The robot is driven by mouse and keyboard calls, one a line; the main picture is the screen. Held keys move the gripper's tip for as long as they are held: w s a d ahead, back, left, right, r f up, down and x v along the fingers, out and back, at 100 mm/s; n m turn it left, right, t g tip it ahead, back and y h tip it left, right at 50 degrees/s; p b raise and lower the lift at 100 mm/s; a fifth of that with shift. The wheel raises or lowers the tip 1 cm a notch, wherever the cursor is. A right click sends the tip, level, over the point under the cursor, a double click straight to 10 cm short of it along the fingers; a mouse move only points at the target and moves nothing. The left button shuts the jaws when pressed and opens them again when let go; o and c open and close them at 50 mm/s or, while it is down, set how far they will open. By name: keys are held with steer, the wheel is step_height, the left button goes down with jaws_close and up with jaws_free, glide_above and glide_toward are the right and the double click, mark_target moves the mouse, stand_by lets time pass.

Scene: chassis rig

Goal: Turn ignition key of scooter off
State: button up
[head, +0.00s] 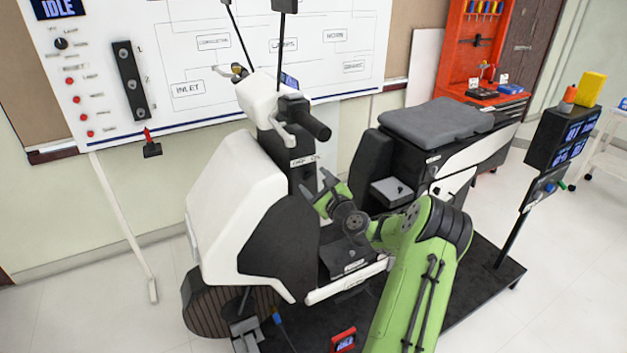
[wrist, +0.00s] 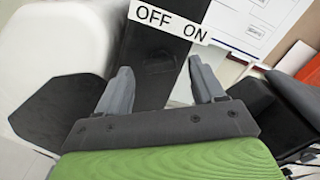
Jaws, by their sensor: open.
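The white and black scooter (head: 240,210) stands on a dark platform, with its front to the left. A white OFF ON label (head: 304,161) is on its black steering column panel. It shows large in the wrist view (wrist: 168,20). Below the label, a faint dark shape (wrist: 158,66) lies on the black panel; I cannot make out a key or which way it points. My gripper (head: 317,183) is open and empty, just in front of the panel below the label. In the wrist view its two grey fingers (wrist: 160,76) are spread either side of the dark shape.
The handlebar grip (head: 312,122) juts out above my gripper. The grey seat (head: 436,120) and an open-topped box (head: 391,191) are to the right. A post with screens (head: 562,140) stands further right. A whiteboard (head: 210,60) is behind the scooter.

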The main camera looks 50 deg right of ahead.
steer(key=shift+w+d, duration=0.2)
steer(key=shift+w, duration=0.5)
steer(key=c, duration=1.1)
steer(key=shift+o, duration=0.2)
steer(key=shift+n, duration=0.4)
steer(key=n+b, duration=0.4)
steer(key=n, duration=0.1)
steer(key=shift+f, duration=0.2)
steer(key=n+b, duration=0.4)
steer(key=n, duration=0.2)
steer(key=shift+b, duration=0.35)
steer(key=shift+r, duration=0.1)
steer(key=o, duration=1.1)
steer(key=shift+c, duration=0.2)
